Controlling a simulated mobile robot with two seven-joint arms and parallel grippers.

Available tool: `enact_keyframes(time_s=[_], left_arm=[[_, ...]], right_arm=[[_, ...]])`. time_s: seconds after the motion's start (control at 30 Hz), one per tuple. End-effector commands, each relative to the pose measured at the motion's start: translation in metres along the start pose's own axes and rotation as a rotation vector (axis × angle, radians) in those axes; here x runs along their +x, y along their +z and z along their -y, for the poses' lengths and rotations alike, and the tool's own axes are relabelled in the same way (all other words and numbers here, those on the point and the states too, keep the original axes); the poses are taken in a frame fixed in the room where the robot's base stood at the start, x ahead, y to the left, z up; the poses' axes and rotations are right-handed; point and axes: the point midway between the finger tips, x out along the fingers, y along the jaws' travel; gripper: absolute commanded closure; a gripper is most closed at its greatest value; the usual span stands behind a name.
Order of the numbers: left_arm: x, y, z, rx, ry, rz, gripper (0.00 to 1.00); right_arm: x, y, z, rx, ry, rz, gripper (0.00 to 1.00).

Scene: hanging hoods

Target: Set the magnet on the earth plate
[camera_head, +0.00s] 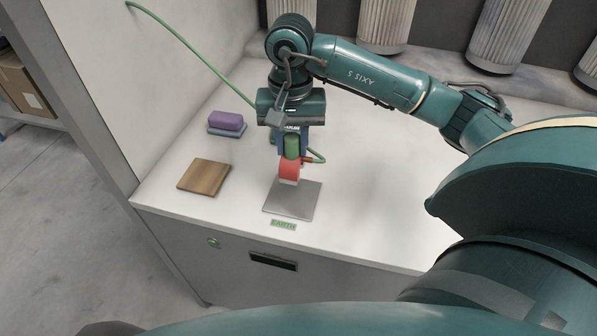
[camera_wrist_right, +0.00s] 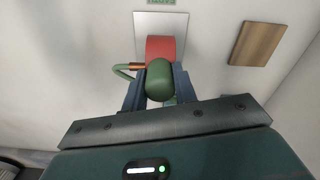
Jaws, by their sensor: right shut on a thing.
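The magnet (camera_head: 289,169) has a red body and a green grip, with a paler lower end. My right gripper (camera_head: 291,147) is shut on its green grip and holds it roughly upright. The magnet also shows between the fingers in the wrist view (camera_wrist_right: 160,50). The earth plate (camera_head: 293,204) is a flat grey square near the bench's front edge. The magnet's lower end overlaps the plate's back part in the head view; I cannot tell whether they touch. The plate also shows beyond the magnet in the wrist view (camera_wrist_right: 194,24). My left gripper is not in view.
A green cable (camera_head: 185,42) runs from the wall toward the magnet, with a copper-coloured end (camera_head: 311,159) beside it. A wooden block (camera_head: 204,177) and a purple sponge-like block (camera_head: 226,120) lie to the left. An EARTH label (camera_head: 283,225) is in front. Pleated cylinders (camera_head: 386,22) stand behind.

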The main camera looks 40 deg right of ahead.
Motion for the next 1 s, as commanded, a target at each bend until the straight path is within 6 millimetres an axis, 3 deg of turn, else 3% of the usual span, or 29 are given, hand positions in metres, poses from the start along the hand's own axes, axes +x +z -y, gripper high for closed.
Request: enact_keyframes(time_s=[0.1, 0.6, 0.97, 1.0], left_arm=[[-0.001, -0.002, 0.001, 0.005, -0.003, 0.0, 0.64], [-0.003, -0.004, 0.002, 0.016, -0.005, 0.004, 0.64], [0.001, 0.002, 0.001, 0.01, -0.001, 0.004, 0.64], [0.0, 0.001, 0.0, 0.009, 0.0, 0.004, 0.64]], right_arm=[[0.022, 0.001, -0.001, 0.0, 0.002, 0.003, 1.0], [0.074, 0.0, 0.0, 0.001, 0.0, 0.0, 1.0], [0.08, 0.0, 0.0, 0.0, -0.001, -0.003, 1.0], [0.079, 0.0, 0.0, 0.0, 0.0, -0.001, 0.7]])
